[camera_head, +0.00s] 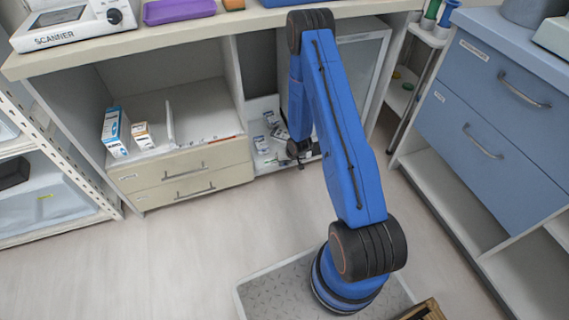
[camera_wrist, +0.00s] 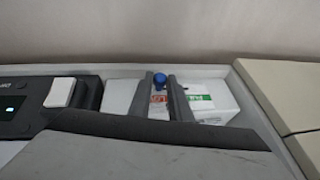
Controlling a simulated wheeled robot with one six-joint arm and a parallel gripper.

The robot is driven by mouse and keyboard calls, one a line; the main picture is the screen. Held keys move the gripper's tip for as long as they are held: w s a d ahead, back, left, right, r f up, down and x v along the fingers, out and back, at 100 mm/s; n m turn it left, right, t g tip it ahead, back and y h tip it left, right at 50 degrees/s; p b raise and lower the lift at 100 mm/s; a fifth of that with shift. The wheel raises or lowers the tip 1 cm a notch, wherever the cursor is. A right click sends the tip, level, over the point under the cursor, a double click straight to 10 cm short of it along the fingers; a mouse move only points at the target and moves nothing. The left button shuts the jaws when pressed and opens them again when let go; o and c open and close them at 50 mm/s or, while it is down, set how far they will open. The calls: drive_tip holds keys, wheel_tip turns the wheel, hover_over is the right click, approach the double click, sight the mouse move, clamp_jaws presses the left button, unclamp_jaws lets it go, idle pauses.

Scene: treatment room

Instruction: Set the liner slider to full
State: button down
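In the wrist view, my gripper (camera_wrist: 160,88) shows as two dark grey fingers, set apart from each other. A small round blue knob (camera_wrist: 160,79) appears between their tips, closer to the left one; I cannot tell whether either finger touches it. I cannot be sure that this knob is the liner slider, and no marking for full is readable. In the head view, my gripper (camera_head: 298,151) is small and dark, low in front of the open shelf bay under the counter. The knob cannot be made out there.
In the wrist view, a white box with green and red print (camera_wrist: 207,101) lies behind the fingers. A dark panel (camera_wrist: 22,116) with a small display and a white block (camera_wrist: 60,92) is on the left. Cream drawers (camera_head: 185,177) stand left of the arm; blue drawers (camera_head: 490,105) stand right.

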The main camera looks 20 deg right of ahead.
drive_tip(key=shift+w+a, duration=0.2)
drive_tip(key=shift+a, duration=2.4)
drive_tip(key=c, duration=1.6)
unclamp_jaws()
drive_tip(key=shift+a, duration=0.2)
drive_tip(key=shift+c, duration=0.2)
drive_tip(key=v, duration=1.7)
drive_tip(key=shift+r, duration=0.15)
drive_tip(key=shift+s, duration=0.15)
